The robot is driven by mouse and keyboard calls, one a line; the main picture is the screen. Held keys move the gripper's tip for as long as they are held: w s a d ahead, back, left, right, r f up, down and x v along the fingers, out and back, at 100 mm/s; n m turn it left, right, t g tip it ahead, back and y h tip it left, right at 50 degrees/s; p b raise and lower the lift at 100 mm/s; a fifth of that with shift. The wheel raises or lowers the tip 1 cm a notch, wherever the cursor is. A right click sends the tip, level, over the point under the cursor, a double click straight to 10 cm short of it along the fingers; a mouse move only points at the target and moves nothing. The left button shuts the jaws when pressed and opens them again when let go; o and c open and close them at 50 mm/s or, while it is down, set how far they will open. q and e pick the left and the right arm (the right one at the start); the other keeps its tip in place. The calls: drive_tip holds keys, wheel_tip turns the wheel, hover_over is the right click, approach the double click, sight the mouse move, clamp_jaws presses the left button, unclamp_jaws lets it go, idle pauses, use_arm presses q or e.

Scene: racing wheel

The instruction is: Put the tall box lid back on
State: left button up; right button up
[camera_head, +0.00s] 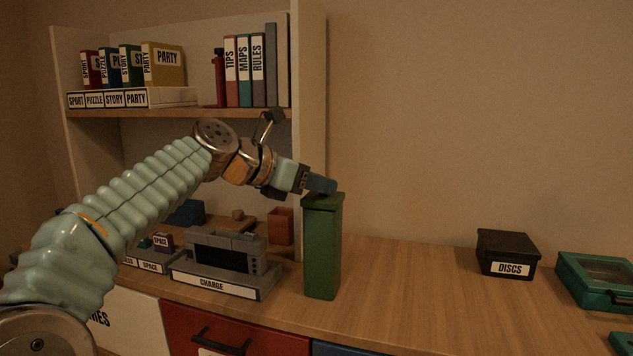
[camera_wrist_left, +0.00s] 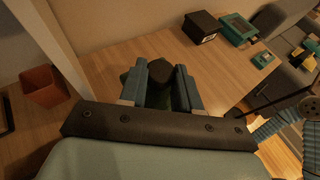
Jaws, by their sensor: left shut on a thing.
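A tall green box (camera_head: 322,255) stands upright on the wooden counter, right of the shelf unit. Its green lid (camera_head: 334,199) is at the box's top, level or nearly so; I cannot tell whether a thin gap remains beneath it. My left gripper (camera_head: 320,186) reaches in from the left over the lid and is shut on the lid's dark knob. In the left wrist view the knob (camera_wrist_left: 160,72) sits between the two blue-grey fingers (camera_wrist_left: 168,84), and most of the box below is hidden by them. My right gripper is not clearly visible.
A grey CHARGE stand (camera_head: 225,273) and a small orange-brown bin (camera_head: 281,226) are left of the box. A black DISCS box (camera_head: 507,252) and a teal case (camera_head: 597,280) are at the right. The counter between is clear. The shelf side panel (camera_head: 311,100) rises close behind.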

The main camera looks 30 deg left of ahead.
use_arm(q)
drive_tip(key=shift+f, duration=0.1)
drive_tip(key=o, duration=1.1)
drive_tip(key=shift+s, duration=0.1)
drive_tip(key=v, duration=1.3)
drive_tip(key=shift+s+a+p, duration=0.2)
drive_tip(key=shift+s+p, duration=0.05)
drive_tip(key=shift+p, duration=0.05)
